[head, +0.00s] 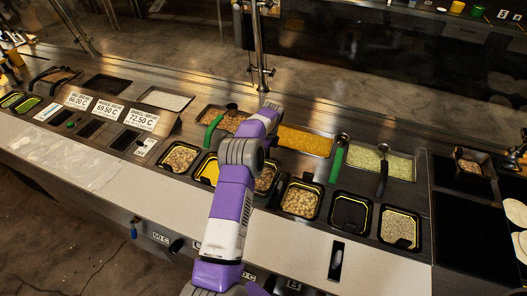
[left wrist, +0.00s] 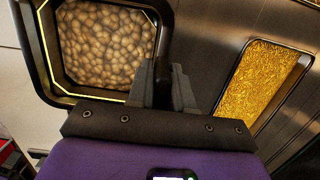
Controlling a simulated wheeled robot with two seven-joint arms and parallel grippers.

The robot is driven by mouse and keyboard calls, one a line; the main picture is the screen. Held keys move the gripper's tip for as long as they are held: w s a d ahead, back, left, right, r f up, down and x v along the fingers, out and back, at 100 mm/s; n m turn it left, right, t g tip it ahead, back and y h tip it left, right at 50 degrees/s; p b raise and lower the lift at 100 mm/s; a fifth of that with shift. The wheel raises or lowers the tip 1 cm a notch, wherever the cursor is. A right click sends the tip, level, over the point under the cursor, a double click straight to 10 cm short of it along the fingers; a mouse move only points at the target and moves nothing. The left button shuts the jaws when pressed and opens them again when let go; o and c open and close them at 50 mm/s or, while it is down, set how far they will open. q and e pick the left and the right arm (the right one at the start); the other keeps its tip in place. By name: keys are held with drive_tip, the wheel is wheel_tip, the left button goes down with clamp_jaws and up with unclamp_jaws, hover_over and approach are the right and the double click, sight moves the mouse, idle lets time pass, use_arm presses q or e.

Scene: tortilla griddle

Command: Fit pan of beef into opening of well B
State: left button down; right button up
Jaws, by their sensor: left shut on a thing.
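The pan of beef (head: 300,202) is a black pan with brown lumpy food, in the front row of the counter, above the front label B (head: 293,284). It shows large at the left of the left wrist view (left wrist: 105,45), with a yellow line along its rim. My left gripper (left wrist: 164,88) is shut on the pan's right-hand side in that view. In the head view my purple arm hides most of the hand. The opening of well B is covered by the pan, and I cannot tell whether the pan is fully seated or slightly raised. My right gripper is not in view.
To the right are an empty black pan or well (head: 350,213) and a pan of pale food (head: 400,228). Behind is a yellow shredded-food pan (head: 303,140), with a green-handled utensil (head: 338,160) beside it. Other filled pans stand to the left, close by.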

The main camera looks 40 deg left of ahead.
use_arm(q)
drive_tip(key=shift+f+b, duration=2.45)
drive_tip(key=shift+f, duration=1.35)
drive_tip(key=c, duration=0.9)
unclamp_jaws()
drive_tip(key=shift+c, duration=0.2)
drive_tip(key=r, duration=0.5)
drive_tip(key=d+r, duration=0.1)
drive_tip(key=r, duration=0.1)
drive_tip(key=shift+w+r, duration=0.2)
drive_tip(key=shift+r, duration=0.1)
drive_tip(key=shift+s+f, duration=0.1)
